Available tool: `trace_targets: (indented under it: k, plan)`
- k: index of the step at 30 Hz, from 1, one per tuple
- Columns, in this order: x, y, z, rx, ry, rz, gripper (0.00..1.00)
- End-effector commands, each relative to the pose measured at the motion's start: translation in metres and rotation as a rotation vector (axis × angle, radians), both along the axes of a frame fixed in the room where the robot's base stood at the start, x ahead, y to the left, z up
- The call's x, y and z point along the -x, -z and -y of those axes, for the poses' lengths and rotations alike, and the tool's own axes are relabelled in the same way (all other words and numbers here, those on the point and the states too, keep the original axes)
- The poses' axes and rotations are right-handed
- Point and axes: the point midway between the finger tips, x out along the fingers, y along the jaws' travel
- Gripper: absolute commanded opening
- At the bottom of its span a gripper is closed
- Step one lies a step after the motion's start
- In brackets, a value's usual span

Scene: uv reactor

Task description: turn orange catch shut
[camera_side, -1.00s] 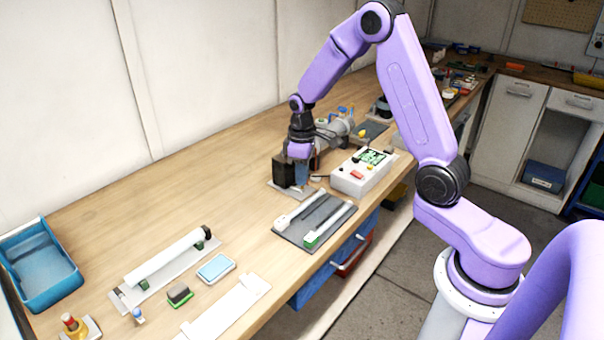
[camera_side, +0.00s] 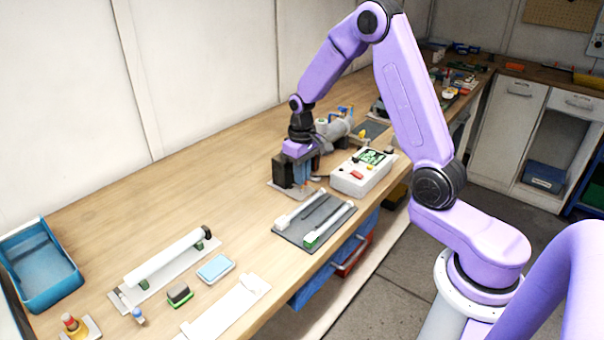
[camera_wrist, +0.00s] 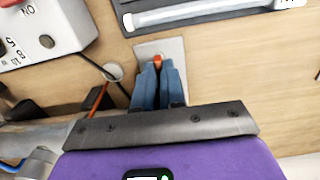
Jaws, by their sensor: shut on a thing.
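The orange catch (camera_wrist: 158,60) shows in the wrist view as a small orange tip between the ends of my blue fingers. It stands over a pale grey plate (camera_wrist: 176,46) on the wooden bench. My gripper (camera_wrist: 158,68) is shut on the catch, and the fingers hide most of it. In the side view my gripper (camera_side: 302,183) points down at the bench, left of the white control box (camera_side: 361,173). The catch cannot be made out in that view, so its exact angle is unclear.
A dark tray with two pale rails (camera_side: 314,220) lies in front of the gripper. A grey cylindrical fitting (camera_side: 339,130) stands behind. A cable (camera_wrist: 95,66) and an orange rod (camera_wrist: 98,100) run close to the fingers. Bare bench lies to the left.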

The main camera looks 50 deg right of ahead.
Motion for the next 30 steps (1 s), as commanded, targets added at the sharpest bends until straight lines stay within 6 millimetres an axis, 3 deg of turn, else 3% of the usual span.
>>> trace_targets:
  k: [8,9,11,22,26,30]
  plan:
    - [0.001,0.0,0.0,-0.001,0.006,-0.002,0.0]
    - [0.001,0.0,0.0,-0.001,0.007,-0.002,0.19]
    - [0.001,0.0,0.0,-0.001,0.006,-0.002,0.35]
    - [0.0,-0.004,0.0,-0.001,0.003,0.002,0.35]
    - [-0.001,-0.019,0.0,0.0,0.002,0.005,0.35]
    - [-0.001,-0.046,0.0,0.0,0.003,0.007,0.35]
